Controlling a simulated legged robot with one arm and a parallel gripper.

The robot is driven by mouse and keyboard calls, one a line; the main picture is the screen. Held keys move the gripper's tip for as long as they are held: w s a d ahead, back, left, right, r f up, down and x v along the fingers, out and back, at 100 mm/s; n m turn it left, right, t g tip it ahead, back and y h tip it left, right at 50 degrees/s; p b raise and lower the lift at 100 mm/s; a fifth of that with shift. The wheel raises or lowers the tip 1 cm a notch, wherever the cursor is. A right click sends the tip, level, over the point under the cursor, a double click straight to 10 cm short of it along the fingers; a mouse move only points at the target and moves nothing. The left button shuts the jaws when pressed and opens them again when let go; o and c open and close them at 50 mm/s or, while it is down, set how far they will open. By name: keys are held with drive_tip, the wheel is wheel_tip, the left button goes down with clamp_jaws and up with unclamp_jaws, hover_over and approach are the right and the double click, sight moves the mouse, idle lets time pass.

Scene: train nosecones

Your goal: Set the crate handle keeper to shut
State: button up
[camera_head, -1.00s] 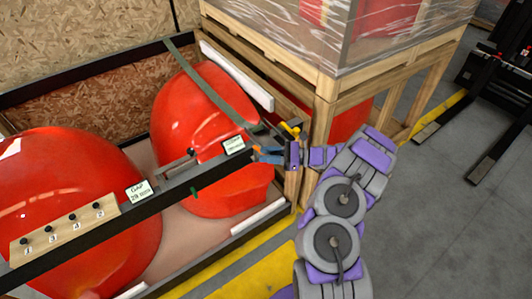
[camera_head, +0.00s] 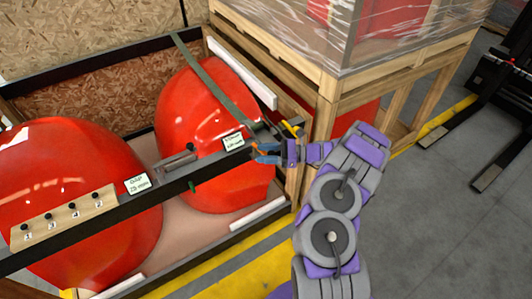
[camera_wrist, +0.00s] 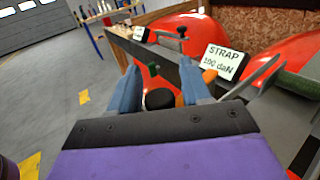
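The open crate has a dark front rail (camera_head: 130,207) with a grey metal bar on brackets (camera_head: 176,160) that also shows in the wrist view (camera_wrist: 170,34). I cannot tell for certain which part is the handle keeper. My gripper (camera_head: 264,152) is at the rail's right end, beside the STRAP tag (camera_head: 233,141). In the wrist view its blue fingers (camera_wrist: 158,70) are apart, with a black round knob (camera_wrist: 160,98) between them and an orange piece (camera_wrist: 209,75) beside the right finger. Contact is unclear.
Two red nosecones (camera_head: 205,125) fill the crate, with a strap (camera_head: 212,82) over one. A yellow lever (camera_head: 292,128) stands just behind my gripper. A wooden stand (camera_head: 325,140) with a wrapped load is close to my arm.

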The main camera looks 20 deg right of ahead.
drive_tip(key=shift+o, duration=0.2)
drive_tip(key=shift+d, duration=0.15)
drive_tip(key=v, duration=1.7)
drive_tip(key=shift+p, duration=0.45)
drive_tip(key=shift+d, duration=0.15)
drive_tip(key=shift+c, duration=0.3)
